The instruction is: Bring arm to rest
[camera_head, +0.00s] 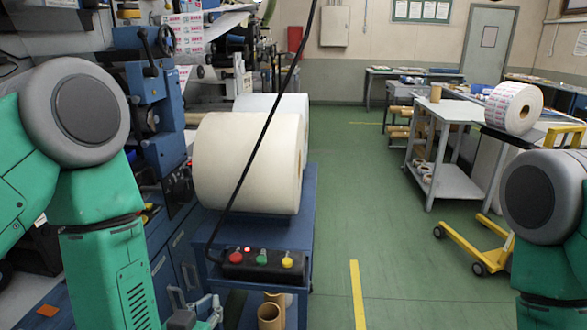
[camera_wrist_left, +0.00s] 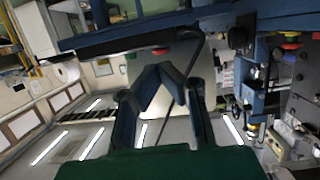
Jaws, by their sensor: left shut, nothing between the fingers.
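My left arm comes in from the left, with its green forearm hanging down. My left gripper (camera_head: 200,318) is at the bottom edge of the head view, partly cut off, left of the blue cart. In the left wrist view its two dark fingers (camera_wrist_left: 165,72) come together at the tips, shut with nothing held between them. My right arm shows at the right edge, but its gripper is out of view.
A large white roll (camera_head: 245,165) rests on the blue cart (camera_head: 302,240). A button box (camera_head: 262,264) with a black cable is at its front. Blue machinery (camera_head: 155,95) stands left. A yellow lifter (camera_head: 470,250) and grey table (camera_head: 440,187) stand right. Green floor between is clear.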

